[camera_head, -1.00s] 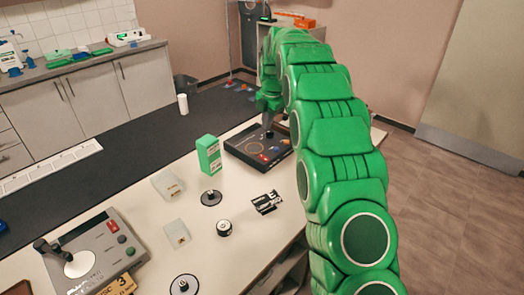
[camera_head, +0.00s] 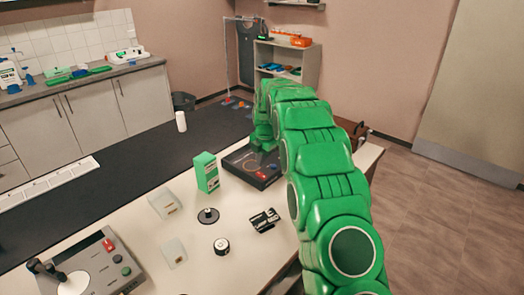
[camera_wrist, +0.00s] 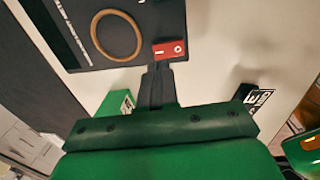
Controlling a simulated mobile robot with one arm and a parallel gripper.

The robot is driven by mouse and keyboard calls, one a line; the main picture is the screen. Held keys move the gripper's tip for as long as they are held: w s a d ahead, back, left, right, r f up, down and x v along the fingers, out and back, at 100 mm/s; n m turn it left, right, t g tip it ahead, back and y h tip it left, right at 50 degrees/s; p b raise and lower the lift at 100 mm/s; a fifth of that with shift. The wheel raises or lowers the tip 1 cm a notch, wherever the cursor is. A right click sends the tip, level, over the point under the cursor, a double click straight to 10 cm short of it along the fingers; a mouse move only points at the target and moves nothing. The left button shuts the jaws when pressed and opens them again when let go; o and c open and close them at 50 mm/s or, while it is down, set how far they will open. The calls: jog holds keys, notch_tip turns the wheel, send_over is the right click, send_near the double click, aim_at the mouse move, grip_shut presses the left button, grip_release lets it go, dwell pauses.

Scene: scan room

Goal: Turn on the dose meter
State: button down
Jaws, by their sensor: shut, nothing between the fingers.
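A dark flat box-shaped device (camera_head: 246,161) lies on the white table, partly hidden behind my arm. I cannot read its name, so I cannot confirm it as the dose meter. In the wrist view its dark face (camera_wrist: 150,22) shows a copper-coloured ring and a red rocker switch (camera_wrist: 169,50) marked I and O near its edge. My gripper (camera_wrist: 154,72) is shut and empty, its fingertips just beside the switch's lower left corner; I cannot tell whether they touch. In the head view the fingers are hidden and my green wrist (camera_head: 264,138) is over the device.
A green-and-white carton (camera_head: 206,172), a black label holder (camera_head: 264,220), round black knobs (camera_head: 208,215) and clear blocks (camera_head: 164,202) stand on the table. A grey console (camera_head: 100,258) with a lever, red switch and green button is at front left. A shelf (camera_head: 288,53) stands behind.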

aim_at(259, 173)
jog(key=shift+w+a+f, duration=0.1)
jog(key=shift+f, duration=1)
jog(key=shift+w+a+f, duration=0.1)
jog(key=shift+f, duration=0.95)
